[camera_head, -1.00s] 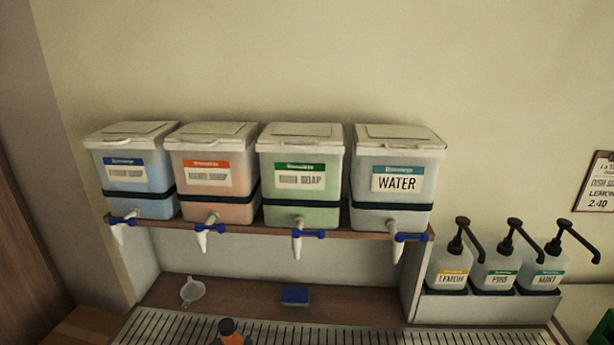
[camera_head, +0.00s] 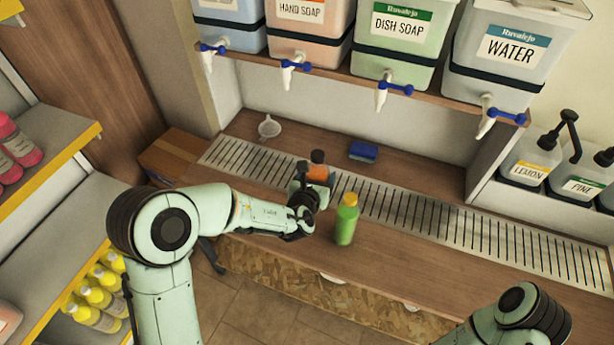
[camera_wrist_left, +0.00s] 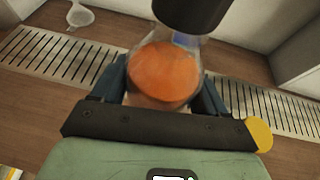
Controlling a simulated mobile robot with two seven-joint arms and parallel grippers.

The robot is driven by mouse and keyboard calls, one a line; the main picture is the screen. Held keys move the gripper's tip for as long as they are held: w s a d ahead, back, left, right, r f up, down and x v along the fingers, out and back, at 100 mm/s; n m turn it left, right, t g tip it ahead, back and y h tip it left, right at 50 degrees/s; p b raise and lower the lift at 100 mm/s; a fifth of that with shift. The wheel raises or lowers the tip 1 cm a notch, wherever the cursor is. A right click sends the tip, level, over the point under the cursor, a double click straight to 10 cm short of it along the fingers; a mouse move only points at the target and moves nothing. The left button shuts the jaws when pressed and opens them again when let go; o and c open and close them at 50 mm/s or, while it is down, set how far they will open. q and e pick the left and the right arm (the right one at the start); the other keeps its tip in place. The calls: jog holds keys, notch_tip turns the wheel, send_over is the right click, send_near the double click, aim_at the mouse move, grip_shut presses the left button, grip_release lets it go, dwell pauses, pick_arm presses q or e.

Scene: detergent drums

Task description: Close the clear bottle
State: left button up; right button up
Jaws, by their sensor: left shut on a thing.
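The clear bottle (camera_head: 318,173) holds orange liquid and has a dark top (camera_head: 318,156). It stands upright at the drip grate on the counter. In the left wrist view the clear bottle (camera_wrist_left: 165,75) is between the fingers, with the black top (camera_wrist_left: 192,12) above it, cut by the frame edge. My left gripper (camera_head: 308,192) is shut on the bottle's body; it also shows in the left wrist view (camera_wrist_left: 163,95). Whether the top is fully seated cannot be told. My right gripper is out of view; only part of that arm shows at the lower right.
A green bottle (camera_head: 346,220) with a yellow-orange cap stands just right of my left gripper. A blue sponge (camera_head: 363,151) and a white funnel (camera_head: 269,127) lie behind. Drums with taps hang over the counter (camera_head: 420,250). Pump bottles (camera_head: 528,160) stand at right.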

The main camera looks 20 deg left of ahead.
pick_arm(q)
jog(key=shift+w+d+f+m+h, duration=0.3)
jog(key=shift+w+d+m+h, duration=0.1)
jog(key=shift+w+d+h, duration=0.1)
jog(key=shift+w+d+f+m+h, duration=0.3)
jog(key=shift+w+d+m+h, duration=0.1)
jog(key=shift+w, duration=0.1)
jog(key=w+d+f+m+g+h, duration=0.4)
jog(key=w+d+m+h, duration=0.4)
jog(key=w, duration=0.1)
jog(key=shift+w+d+f, duration=0.2)
jog(key=shift+w+d, duration=0.05)
jog(key=shift+w, duration=0.15)
